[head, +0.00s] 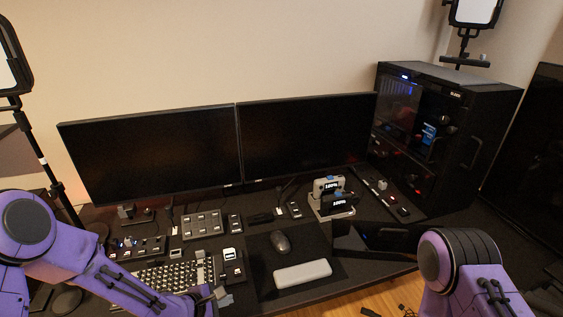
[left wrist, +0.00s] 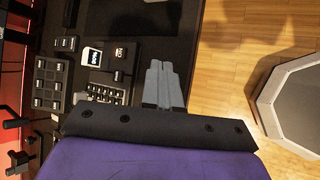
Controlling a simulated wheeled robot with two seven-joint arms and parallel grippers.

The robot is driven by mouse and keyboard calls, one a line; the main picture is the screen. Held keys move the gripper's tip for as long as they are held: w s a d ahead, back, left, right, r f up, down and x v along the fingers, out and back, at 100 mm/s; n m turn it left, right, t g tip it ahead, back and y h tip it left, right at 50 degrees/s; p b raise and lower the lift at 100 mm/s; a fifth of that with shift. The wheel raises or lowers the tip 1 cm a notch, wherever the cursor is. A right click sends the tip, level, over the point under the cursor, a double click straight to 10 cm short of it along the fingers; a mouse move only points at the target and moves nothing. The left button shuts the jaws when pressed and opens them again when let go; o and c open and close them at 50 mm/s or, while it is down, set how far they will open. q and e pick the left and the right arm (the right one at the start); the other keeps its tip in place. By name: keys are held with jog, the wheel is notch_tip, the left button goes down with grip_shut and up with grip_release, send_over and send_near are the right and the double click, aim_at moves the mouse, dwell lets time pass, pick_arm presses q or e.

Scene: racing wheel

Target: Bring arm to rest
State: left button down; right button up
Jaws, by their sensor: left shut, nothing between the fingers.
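My left arm (head: 95,265) comes in from the left and is bent, with its forearm reaching over the front left of the desk. My left gripper (head: 219,292) is low over the desk's front edge, close to the keyboard (head: 160,280). In the left wrist view the two grey fingers of the left gripper (left wrist: 164,68) lie together with nothing between them.
The black desk (head: 365,222) bears two monitors (head: 150,155) (head: 305,137), a mouse (head: 280,241), a pale wrist rest (head: 302,273), button boxes (head: 203,224) and a PC tower (head: 440,130). Open wooden floor (left wrist: 222,75) lies beyond the desk edge.

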pick_arm(q)
jog(key=s+a+f+m+g+y+b, duration=0.1)
jog(key=s+a+f+m+y+b, duration=0.2)
jog(key=s, duration=0.6)
jog(key=s+a+f+m+g+y+b, duration=0.1)
jog(key=s+a+f+m+y+b, duration=0.1)
jog(key=s+a+f+m, duration=0.3)
jog(key=s+a+f+m+g+y+b, duration=0.2)
jog(key=s+a+f, duration=0.4)
jog(key=s+f, duration=0.4)
jog(key=s+m+y+b, duration=0.1)
jog(key=s+m+y, duration=0.1)
jog(key=s, duration=0.3)
jog(key=shift+a+m+b, duration=0.3)
jog(key=shift+a+b, duration=0.05)
pick_arm(e)
notch_tip(320, 180, down, 9)
jog(key=shift+s+r, duration=0.2)
jog(key=shift+s, duration=0.05)
